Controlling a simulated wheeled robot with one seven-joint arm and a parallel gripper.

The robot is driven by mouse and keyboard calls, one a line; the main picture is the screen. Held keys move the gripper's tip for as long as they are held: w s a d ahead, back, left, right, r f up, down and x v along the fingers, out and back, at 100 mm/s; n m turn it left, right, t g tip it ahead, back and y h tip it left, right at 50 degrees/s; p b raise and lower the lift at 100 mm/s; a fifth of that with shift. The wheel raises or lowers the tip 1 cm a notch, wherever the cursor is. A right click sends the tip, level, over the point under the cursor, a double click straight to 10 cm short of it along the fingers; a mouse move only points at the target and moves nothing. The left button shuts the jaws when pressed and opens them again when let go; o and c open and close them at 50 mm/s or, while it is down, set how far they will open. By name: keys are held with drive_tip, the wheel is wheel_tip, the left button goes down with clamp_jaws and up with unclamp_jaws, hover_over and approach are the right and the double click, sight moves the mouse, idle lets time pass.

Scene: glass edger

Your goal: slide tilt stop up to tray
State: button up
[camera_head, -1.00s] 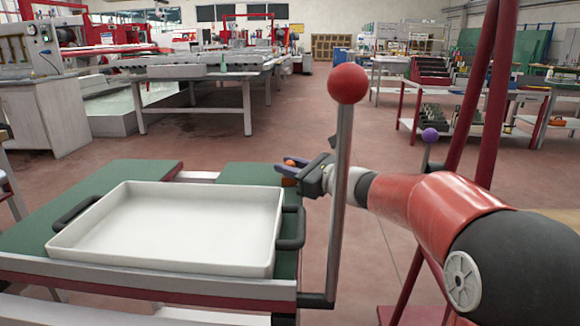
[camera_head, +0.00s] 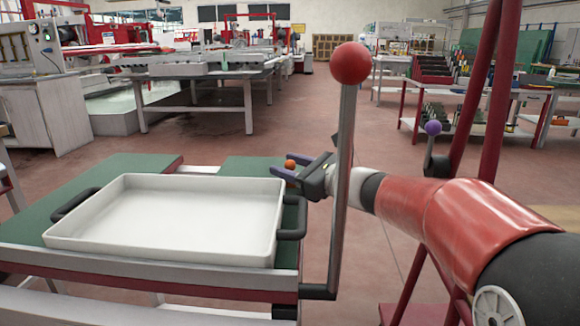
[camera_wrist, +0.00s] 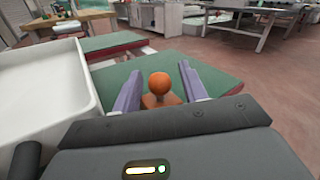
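The tilt stop appears to be the orange ball knob (camera_wrist: 160,83) on a small brown block (camera_wrist: 160,101), standing on the green surface just beyond the tray. The knob also shows in the head view (camera_head: 290,164). The white tray (camera_head: 75,236) lies on the green-topped table, with black handles at its sides; its edge shows at left in the wrist view (camera_wrist: 84,75). My gripper (camera_wrist: 161,68) is open, with one purple finger on each side of the knob and visible gaps to it. In the head view my gripper (camera_head: 288,167) is at the tray's far right corner.
A grey upright post with a red ball (camera_head: 350,63) stands right of the tray, in front of my wrist. A purple knob on a lever (camera_head: 433,128) and dark red frame bars (camera_head: 490,90) are farther right. Green table top (camera_wrist: 215,83) is clear around the block.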

drive_tip(key=v, duration=0.8)
drive_tip(key=shift+c, duration=0.4)
